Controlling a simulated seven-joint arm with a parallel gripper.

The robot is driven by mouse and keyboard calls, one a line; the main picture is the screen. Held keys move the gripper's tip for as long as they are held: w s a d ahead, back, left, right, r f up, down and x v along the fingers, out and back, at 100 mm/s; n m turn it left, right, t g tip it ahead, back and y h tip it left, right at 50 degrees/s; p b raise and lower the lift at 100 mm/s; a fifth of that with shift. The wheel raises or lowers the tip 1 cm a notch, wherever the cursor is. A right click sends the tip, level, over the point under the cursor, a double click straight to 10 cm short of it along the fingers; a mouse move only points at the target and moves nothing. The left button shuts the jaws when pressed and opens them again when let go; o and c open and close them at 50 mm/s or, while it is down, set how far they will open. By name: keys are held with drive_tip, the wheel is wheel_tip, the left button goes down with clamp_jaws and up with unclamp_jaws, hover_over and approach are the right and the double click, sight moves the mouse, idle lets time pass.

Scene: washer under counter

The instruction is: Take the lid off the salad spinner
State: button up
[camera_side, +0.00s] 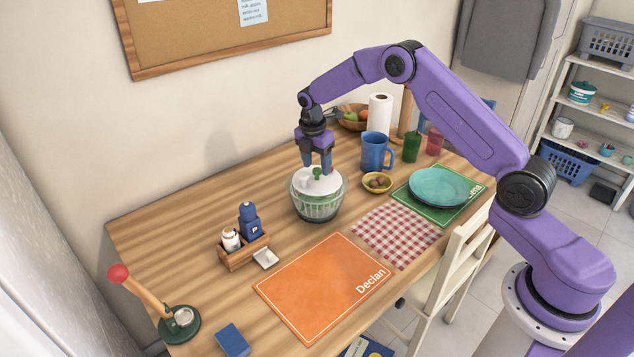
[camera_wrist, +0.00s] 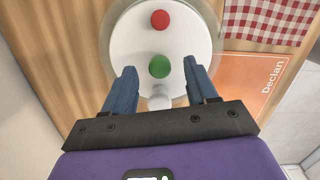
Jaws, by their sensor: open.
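The salad spinner (camera_side: 318,205) stands upright on the wooden table in the side view, a clear bowl with green inside. Its white lid (camera_side: 328,184) sits on top. The lid also shows in the wrist view (camera_wrist: 135,42), with a green knob (camera_wrist: 159,66) at its middle and a red knob (camera_wrist: 160,19) toward the far edge. My gripper (camera_side: 317,169) is above the lid, pointing down. In the wrist view its blue fingers (camera_wrist: 162,80) are open, one on each side near the green knob. I cannot tell whether they touch the lid.
A small bowl of brown items (camera_side: 377,182) and a blue mug (camera_side: 376,152) stand close to the right of the spinner. A wooden caddy (camera_side: 243,251) with bottles is at the left. An orange placemat (camera_side: 318,290) lies clear in front.

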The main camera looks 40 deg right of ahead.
drive_tip(key=shift+f, duration=0.55)
clamp_jaws()
drive_tip(key=shift+r, duration=0.15)
